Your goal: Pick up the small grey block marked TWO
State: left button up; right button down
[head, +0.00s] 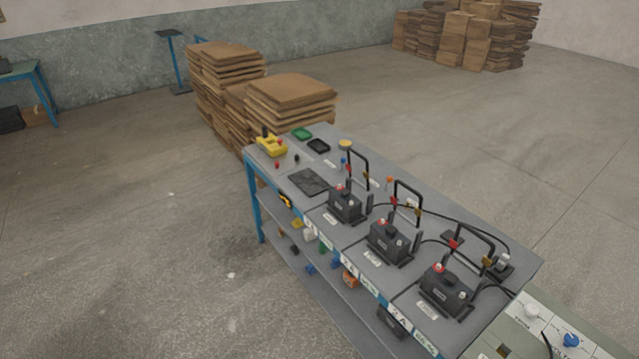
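I cannot make out a small grey block marked TWO at this size. A grey workbench (298,212) on blue legs runs from the middle to the lower right in the head view. Three dark battery-like boxes stand in a row on it: a far one (345,206), a middle one (389,243) and a near one (444,291). Each has a small pale label on the bench in front of it, too small to read. A small grey object (502,263) stands near the right end of the bench; no marking on it is readable. Neither of my grippers is in view.
A yellow object (271,145), a green tray (302,133) and a dark pad (309,181) lie at the bench's far end. Black cables loop behind the boxes. The lower shelf (290,252) holds small coloured items. Cardboard stacks (290,92) stand behind. The floor at left is clear.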

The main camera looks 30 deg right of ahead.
aim_at(394, 246)
jog(key=z, duration=1.6)
